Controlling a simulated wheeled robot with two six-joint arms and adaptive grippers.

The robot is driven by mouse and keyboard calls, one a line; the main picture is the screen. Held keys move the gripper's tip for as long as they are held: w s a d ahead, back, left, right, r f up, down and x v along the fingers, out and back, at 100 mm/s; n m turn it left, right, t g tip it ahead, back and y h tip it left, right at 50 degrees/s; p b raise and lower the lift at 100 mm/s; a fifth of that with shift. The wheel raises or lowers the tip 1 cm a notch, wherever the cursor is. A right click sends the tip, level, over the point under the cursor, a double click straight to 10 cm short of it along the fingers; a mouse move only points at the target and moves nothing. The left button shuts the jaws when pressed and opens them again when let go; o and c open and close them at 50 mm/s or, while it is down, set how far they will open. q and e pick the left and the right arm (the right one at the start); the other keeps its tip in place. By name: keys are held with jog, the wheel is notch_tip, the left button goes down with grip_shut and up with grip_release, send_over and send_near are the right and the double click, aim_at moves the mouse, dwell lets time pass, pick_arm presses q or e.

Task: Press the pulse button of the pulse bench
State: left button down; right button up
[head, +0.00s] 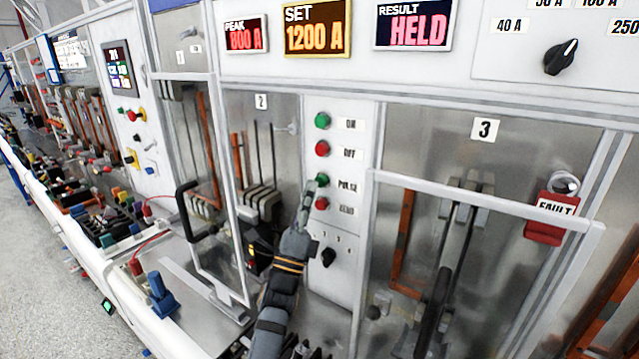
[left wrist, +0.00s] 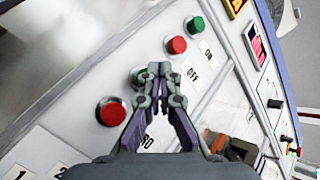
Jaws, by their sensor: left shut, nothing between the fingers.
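The pulse bench's button panel (head: 343,130) stands in the middle of the head view with a column of green and red buttons. The green pulse button (head: 322,180) is third from the top, beside its PULSE label. My left gripper (head: 309,190) is shut and empty, its fingertips right at the pulse button. In the left wrist view the shut fingertips (left wrist: 160,70) overlap the green pulse button (left wrist: 138,74), which is partly hidden behind them. I cannot tell whether they touch it. My right gripper is not in view.
The red ZERO button (head: 322,203) is just below, with a black selector knob (head: 328,257) under it. The red OFF button (head: 322,149) and green ON button (head: 322,120) are above. Displays read PEAK 800 A, SET 1200 A, RESULT HELD (head: 413,27). An open door frame (head: 239,200) stands left of my arm.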

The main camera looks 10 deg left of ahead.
pick_arm(q)
jog(key=shift+w, duration=0.1)
dwell(0.7)
jog(key=shift+w+d+b, duration=0.15)
jog(key=shift+w+b, duration=0.2)
jog(key=shift+w+d+b, duration=0.15)
jog(key=shift+w+b, duration=0.25)
jog(key=shift+w, duration=0.05)
dwell(0.8)
jog(key=shift+s, duration=0.1)
jog(key=shift+s+a, duration=0.3)
jog(key=shift+s, duration=0.45)
jog(key=shift+s+p, duration=0.1)
jog(key=shift+p, duration=0.2)
